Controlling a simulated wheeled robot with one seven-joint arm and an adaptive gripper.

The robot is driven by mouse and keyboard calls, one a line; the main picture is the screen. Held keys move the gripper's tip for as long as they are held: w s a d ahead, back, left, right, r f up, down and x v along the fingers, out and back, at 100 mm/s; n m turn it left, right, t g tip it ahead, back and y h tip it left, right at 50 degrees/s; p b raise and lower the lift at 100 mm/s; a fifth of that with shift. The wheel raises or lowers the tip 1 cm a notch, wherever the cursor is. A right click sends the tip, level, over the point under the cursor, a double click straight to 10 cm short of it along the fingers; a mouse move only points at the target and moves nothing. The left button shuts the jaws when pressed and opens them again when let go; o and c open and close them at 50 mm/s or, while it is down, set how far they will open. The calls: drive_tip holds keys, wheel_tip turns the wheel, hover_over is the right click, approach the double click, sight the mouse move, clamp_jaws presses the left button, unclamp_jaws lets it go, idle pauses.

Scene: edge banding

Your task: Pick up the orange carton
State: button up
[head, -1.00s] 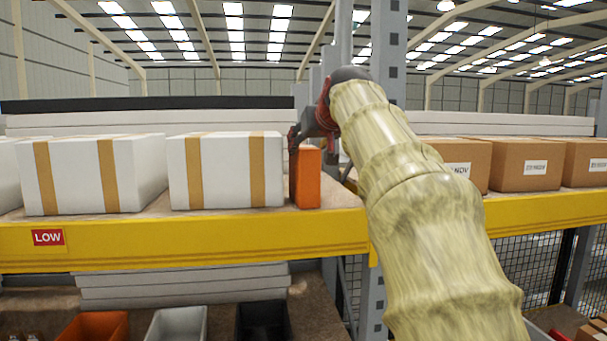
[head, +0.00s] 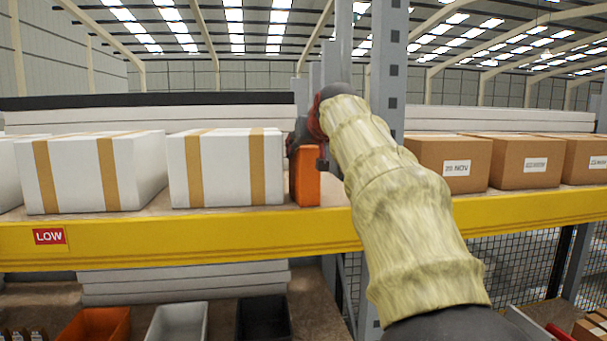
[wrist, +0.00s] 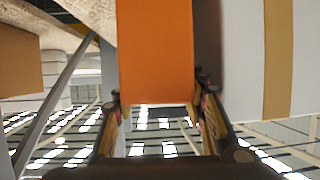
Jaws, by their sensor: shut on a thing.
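The orange carton (head: 306,184) stands upright on the shelf above the yellow beam, just right of a white box with tan bands. My gripper (head: 316,150) is at the carton's upper part in the head view, partly hidden by my own arm. In the wrist view the carton (wrist: 155,50) fills the upper middle, and the two fingers of my gripper (wrist: 157,100) lie along its left and right sides, shut on it. The carton's base appears to be at shelf level; whether it touches the shelf is hard to tell.
White boxes (head: 225,168) with tan bands stand close on the left. A grey rack upright (head: 389,70) and brown cartons (head: 448,163) stand on the right. The yellow beam (head: 180,239) runs along the shelf front. Bins (head: 176,322) sit below.

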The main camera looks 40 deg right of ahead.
clamp_jaws()
drive_tip(key=shift+r, duration=0.1)
idle(0.5)
